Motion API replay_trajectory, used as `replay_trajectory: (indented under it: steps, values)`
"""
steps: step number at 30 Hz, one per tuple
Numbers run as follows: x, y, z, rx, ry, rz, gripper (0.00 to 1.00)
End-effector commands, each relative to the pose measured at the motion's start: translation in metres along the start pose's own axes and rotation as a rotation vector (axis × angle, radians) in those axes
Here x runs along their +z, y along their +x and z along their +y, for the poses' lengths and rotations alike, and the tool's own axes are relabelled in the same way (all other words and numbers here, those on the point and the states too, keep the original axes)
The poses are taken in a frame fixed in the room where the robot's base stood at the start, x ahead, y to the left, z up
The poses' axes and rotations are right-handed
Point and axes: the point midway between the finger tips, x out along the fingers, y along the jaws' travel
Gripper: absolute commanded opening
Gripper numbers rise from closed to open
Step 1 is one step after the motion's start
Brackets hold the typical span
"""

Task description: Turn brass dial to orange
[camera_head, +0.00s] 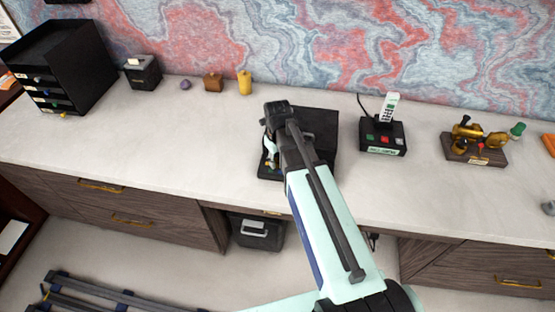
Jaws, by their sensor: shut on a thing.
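A black box with an upright back panel (320,124) stands in the middle of the counter. Small blue and yellow marks show on its left front part. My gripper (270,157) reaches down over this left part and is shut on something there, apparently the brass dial. The dial is hidden behind my gripper and arm, so neither its pointer nor its setting can be read. I cannot make out an orange mark on the box.
A black phone base (383,137) with coloured buttons stands right of the box. Further right is a brass device on a wooden base (474,150). Counter between is clear.

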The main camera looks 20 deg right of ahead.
Motion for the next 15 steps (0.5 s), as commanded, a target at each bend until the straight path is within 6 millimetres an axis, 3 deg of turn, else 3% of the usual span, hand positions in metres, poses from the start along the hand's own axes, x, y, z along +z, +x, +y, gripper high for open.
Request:
replay_trajectory:
  steps: [1, 2, 3, 15]
  values:
    - [-0.0005, 0.0004, 0.0002, 0.001, 0.001, 0.001, 0.00]
    - [-0.0005, 0.0004, 0.0002, 0.001, 0.001, 0.001, 0.45]
    - [-0.0005, 0.0004, 0.0002, 0.001, 0.001, 0.001, 0.59]
    - [0.0001, -0.0028, 0.0000, 0.000, -0.001, 0.000, 0.59]
